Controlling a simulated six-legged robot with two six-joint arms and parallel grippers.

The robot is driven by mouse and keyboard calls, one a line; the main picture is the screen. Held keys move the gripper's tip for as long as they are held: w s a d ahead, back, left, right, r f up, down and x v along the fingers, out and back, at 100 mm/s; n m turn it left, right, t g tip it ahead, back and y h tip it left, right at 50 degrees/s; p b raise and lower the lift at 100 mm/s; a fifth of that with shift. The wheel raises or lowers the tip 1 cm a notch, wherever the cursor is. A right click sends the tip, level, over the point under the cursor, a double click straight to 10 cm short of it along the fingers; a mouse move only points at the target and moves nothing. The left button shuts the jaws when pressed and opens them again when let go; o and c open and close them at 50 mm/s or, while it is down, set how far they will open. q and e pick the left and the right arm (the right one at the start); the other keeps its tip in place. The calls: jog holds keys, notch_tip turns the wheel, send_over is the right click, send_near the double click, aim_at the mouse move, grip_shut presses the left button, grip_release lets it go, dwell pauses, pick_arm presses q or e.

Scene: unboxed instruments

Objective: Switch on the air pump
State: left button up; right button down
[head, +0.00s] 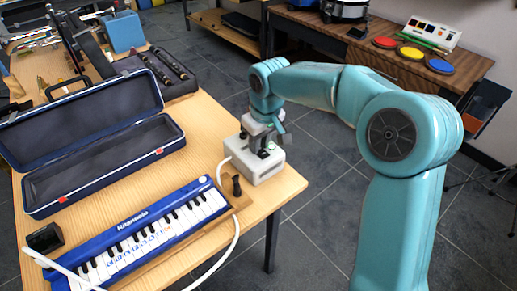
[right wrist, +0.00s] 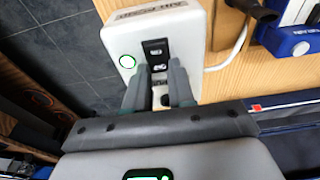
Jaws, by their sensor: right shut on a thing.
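The air pump (head: 266,168) is a white box near the right edge of the wooden table, with a white hose from its left side. In the right wrist view the air pump (right wrist: 125,35) shows a green ring and a black switch panel (right wrist: 155,52) on its top face. My right gripper (head: 262,146) is over its top. In the right wrist view the fingers (right wrist: 158,85) are down at the panel, shut on a small dark switch part, mostly hidden between them. My left gripper is not in view.
A blue keyboard (head: 135,232) lies in front of the pump, with a dark mouthpiece (head: 237,186) beside it. An open dark-blue case (head: 105,165) lies to the left. A clarinet-like instrument (head: 165,72) lies behind. Bare table shows between case and pump.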

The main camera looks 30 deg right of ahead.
jog(key=shift+f+t+b, duration=0.2)
jog(key=shift+t+b, duration=0.2)
jog(key=shift+s+r, duration=0.1)
jog(key=shift+r, duration=0.15)
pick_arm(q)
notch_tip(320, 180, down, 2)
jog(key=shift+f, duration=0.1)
pick_arm(e)
jog(key=shift+r, duration=0.1)
jog(key=c, duration=1)
grip_release()
jog(key=shift+o, duration=0.2)
pick_arm(q)
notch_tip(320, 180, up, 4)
jog(key=p, duration=0.3)
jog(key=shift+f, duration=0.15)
pick_arm(e)
jog(key=v, duration=1.6)
jog(key=shift+s, duration=0.25)
jog(key=shift+s, duration=0.1)
